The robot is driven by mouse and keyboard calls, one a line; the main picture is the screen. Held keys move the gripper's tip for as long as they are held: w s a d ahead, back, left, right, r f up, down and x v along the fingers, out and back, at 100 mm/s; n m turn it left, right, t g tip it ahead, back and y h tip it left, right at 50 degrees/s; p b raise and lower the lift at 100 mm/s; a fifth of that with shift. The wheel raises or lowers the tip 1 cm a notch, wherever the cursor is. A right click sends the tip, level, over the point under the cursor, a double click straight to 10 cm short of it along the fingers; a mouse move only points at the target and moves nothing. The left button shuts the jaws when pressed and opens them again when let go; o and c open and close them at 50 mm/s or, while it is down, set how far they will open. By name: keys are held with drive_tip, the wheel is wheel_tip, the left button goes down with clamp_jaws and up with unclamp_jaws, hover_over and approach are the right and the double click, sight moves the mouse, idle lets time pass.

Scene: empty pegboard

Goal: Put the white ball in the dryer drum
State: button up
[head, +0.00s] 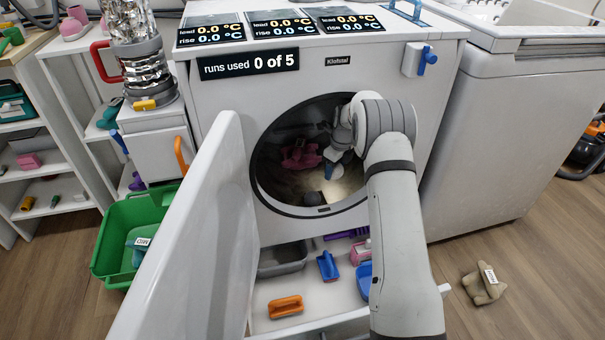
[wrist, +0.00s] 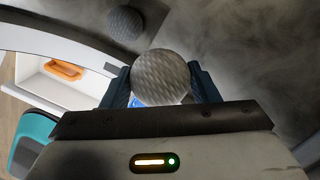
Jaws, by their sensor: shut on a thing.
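The white ball (wrist: 161,78), pale and textured, sits between the two dark fingers of my gripper (wrist: 162,84) in the wrist view. My gripper is shut on it. In the head view my arm reaches through the open round door of the dryer (head: 225,125), and my gripper (head: 333,158) is inside the dryer drum (head: 345,188). A dark grey ball (head: 312,198) lies low in the drum; it also shows in the wrist view (wrist: 125,22), apart from the held ball. A dark red cloth-like thing (head: 300,154) lies deeper in the drum.
The open dryer door (head: 190,240) stands out at the left. An open drawer below holds an orange brush-like thing (head: 286,307) and a blue one (head: 327,266). A green basket (head: 115,245) stands left. A tan labelled thing (head: 484,284) lies on the floor.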

drive_tip(key=shift+w+f, duration=0.15)
drive_tip(key=shift+f, duration=0.15)
wheel_tip(320, 180, down, 10)
drive_tip(key=b, duration=0.4)
drive_tip(key=shift+a+r, duration=0.15)
drive_tip(key=shift+r, duration=0.1)
drive_tip(key=shift+f+b, duration=0.3)
drive_tip(key=shift+f, duration=0.25)
drive_tip(key=o, duration=0.7)
